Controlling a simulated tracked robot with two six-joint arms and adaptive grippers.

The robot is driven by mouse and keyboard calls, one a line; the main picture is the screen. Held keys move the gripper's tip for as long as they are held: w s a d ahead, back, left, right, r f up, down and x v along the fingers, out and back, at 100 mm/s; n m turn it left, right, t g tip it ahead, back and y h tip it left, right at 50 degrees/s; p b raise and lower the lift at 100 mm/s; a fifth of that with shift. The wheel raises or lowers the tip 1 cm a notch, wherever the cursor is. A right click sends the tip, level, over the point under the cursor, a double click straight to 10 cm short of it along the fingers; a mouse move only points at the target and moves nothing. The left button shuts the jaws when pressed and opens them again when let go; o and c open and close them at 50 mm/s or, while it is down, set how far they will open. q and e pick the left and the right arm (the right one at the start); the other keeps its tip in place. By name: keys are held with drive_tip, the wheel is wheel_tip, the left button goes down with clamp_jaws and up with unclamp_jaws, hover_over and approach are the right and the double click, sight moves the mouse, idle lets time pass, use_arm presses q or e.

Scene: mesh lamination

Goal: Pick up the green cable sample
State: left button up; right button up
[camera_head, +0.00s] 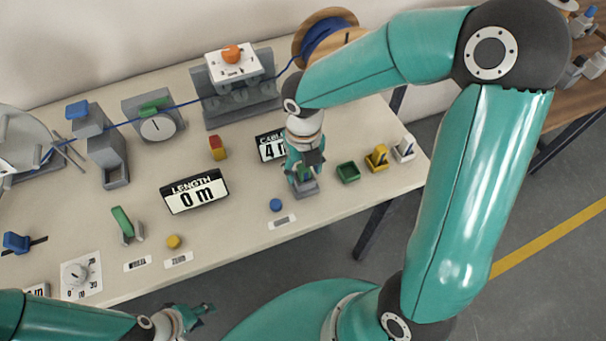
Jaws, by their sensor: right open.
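My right gripper (304,174) points down at the front right part of the table and is open. It is at a small grey holder (307,188), and its fingers cover most of what is there. No green cable sample can be clearly made out; whether one is between the fingers cannot be told. A small green tray (348,174) just right of the gripper looks empty. My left gripper (204,310) is low in front of the table, away from the objects; its finger opening is too small to read.
A yellow holder (377,160) and a white holder (404,150) stand right of the green tray. A length display (194,192), a partly hidden cable display (270,147), a blue button (276,205) and a yellow button (174,241) are nearby. A blue cable runs along the back to a spool (325,30).

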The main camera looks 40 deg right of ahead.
clamp_jaws()
drive_tip(key=shift+r, duration=0.15)
